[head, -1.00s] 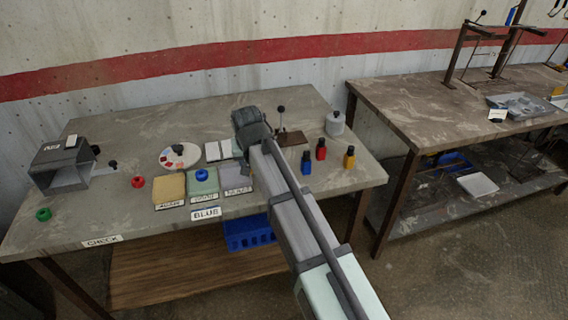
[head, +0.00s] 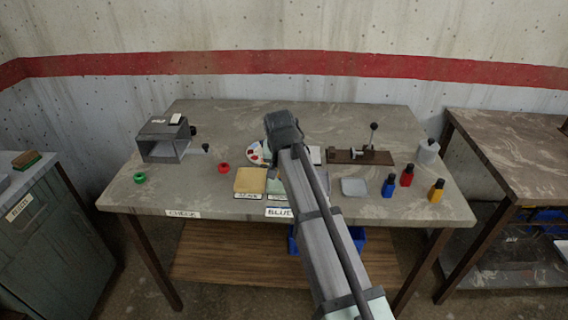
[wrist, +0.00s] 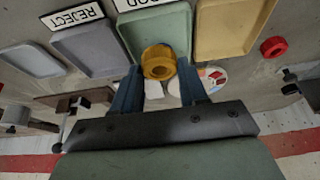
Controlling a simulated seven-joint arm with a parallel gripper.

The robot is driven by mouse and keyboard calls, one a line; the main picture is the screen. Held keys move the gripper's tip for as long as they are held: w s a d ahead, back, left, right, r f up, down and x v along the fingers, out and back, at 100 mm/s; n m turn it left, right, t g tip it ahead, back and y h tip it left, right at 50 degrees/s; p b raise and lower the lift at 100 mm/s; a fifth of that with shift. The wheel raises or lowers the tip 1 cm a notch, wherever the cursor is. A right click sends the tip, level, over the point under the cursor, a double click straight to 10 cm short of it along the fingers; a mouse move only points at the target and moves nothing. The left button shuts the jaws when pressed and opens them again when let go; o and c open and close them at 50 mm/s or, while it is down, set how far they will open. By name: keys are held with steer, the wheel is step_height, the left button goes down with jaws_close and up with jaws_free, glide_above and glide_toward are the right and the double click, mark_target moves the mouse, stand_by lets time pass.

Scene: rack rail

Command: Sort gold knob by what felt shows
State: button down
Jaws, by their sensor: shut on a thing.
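In the wrist view my gripper (wrist: 157,82) has its two blue fingers shut on the gold knob (wrist: 158,62), a ring-shaped piece with a dark centre hole. The knob shows in front of the green tray (wrist: 177,22); I cannot tell its height above it. A partly cut-off label marks that tray. Beside it are a grey tray (wrist: 88,50) labelled REJECT and a yellow tray (wrist: 222,30). In the head view the arm hides the knob and fingers. The yellow tray (head: 250,180) and green tray (head: 277,186) show left of the arm.
A red knob (head: 223,168) and green knob (head: 139,177) lie to the left, near a grey box (head: 163,140). A round colour card (head: 255,152) is partly hidden. Right are a brown-based fixture (head: 375,157), an empty grey tray (head: 354,187), small bottles (head: 407,176) and a white jar (head: 428,152).

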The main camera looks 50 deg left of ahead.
steer(key=shift+f, duration=2.7)
steer(key=shift+f, duration=0.2)
steer(key=c, duration=0.5)
jaws_free()
steer(key=shift+r, duration=0.1)
steer(key=shift+r, duration=3.9)
